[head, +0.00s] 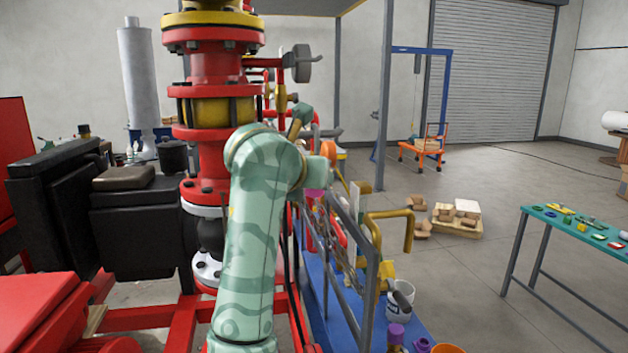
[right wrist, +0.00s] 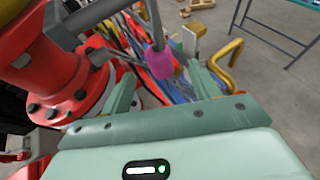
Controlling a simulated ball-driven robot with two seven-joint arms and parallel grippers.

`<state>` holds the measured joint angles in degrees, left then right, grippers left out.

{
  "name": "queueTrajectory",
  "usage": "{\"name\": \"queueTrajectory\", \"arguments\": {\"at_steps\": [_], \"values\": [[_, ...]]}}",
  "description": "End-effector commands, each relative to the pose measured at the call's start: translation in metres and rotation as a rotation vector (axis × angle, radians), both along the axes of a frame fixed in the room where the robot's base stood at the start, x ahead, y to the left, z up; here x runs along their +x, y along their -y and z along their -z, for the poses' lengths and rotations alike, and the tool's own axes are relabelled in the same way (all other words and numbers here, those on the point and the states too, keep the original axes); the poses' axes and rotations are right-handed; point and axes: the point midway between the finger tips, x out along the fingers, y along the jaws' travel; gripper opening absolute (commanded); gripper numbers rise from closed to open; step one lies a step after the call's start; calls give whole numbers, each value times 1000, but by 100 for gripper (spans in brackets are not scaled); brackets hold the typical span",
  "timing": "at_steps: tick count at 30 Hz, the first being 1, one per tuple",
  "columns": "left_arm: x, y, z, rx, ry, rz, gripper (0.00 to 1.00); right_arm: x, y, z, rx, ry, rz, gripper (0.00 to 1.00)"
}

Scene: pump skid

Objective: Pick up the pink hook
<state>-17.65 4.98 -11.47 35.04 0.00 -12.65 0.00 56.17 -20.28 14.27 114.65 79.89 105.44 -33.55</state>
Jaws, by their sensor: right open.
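The pink hook (right wrist: 159,63) shows in the right wrist view as a short pink piece near the end of a grey rod. It appears between the tips of my right gripper (right wrist: 160,77), which is open with its fingers well apart. I cannot tell how far beyond the fingertips it is, and no contact shows. In the head view a small pink patch (head: 314,195) shows just below the end of my green arm; it may be the same hook. That arm hides much around it, and the right fingers cannot be made out there. My left gripper is not in view.
Red pump pipework with a flanged column (head: 213,65) stands left of my arm. A grey railing (head: 345,250) and a bent yellow pipe (head: 408,228) stand to the right, over a blue platform. A green-topped table (head: 560,228) is at far right.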

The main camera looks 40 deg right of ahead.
Motion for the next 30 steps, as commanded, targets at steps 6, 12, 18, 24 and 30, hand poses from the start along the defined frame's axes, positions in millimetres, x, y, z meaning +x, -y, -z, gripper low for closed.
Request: {"name": "queueTrajectory", "arguments": {"at_steps": [6,12,18,24,30], "values": [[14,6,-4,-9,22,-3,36,11,16,7,-2,-1,0,61],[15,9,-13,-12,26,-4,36,29,40,15,-4,-4,2,61],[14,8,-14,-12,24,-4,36,39,53,24,-1,-2,0,61],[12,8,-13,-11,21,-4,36,40,53,25,-1,-1,0,58],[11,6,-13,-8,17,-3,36,39,53,25,-1,-1,0,10]]}}
